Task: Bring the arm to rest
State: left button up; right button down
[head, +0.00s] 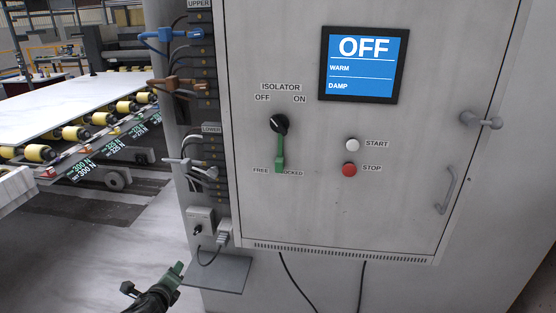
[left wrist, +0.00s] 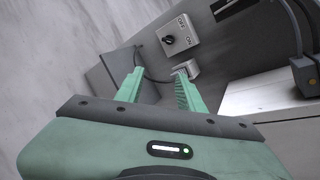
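My left gripper (head: 176,272) is low in the head view, left of the small grey shelf at the cabinet's foot. In the left wrist view its two green fingers (left wrist: 159,78) stand apart with nothing between them. It touches nothing that I can see. My right gripper is in neither view.
A grey cabinet (head: 400,200) carries a screen (head: 362,63) reading OFF, WARM, DAMP. Its black isolator knob (head: 279,124) sits above a green lever (head: 280,155). A shelf (head: 222,274) juts out below a switch box (head: 201,222). Open floor (head: 115,240) lies left.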

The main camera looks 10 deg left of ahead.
pick_arm(q)
jog(key=s+d+f+n+g+h, duration=0.15)
jog(key=s+f+n, duration=0.25)
jog(key=s+f, duration=0.45)
jog(key=s+d+f+n+g+b, duration=0.1)
jog(key=s+d+f+n+g, duration=0.3)
jog(key=f, duration=0.7)
jog(key=s+d+f+n+g, duration=0.1)
jog(key=s+f+n, duration=0.2)
jog(key=s+f, duration=0.6)
jog(key=s+d+f+n+g+h, duration=0.1)
jog(key=s+d+f+n, duration=0.2)
jog(key=s, duration=0.6)
jog(key=s+d+f+n+g, duration=0.2)
jog(key=s+d+f, duration=0.4)
jog(key=s, duration=0.4)
jog(key=s+d+f+n+g+h+b, duration=0.1)
jog(key=s+d+f+n, duration=0.3)
jog(key=s, duration=0.6)
jog(key=shift+d+f+h, duration=0.35)
jog(key=shift+d+f, duration=0.45)
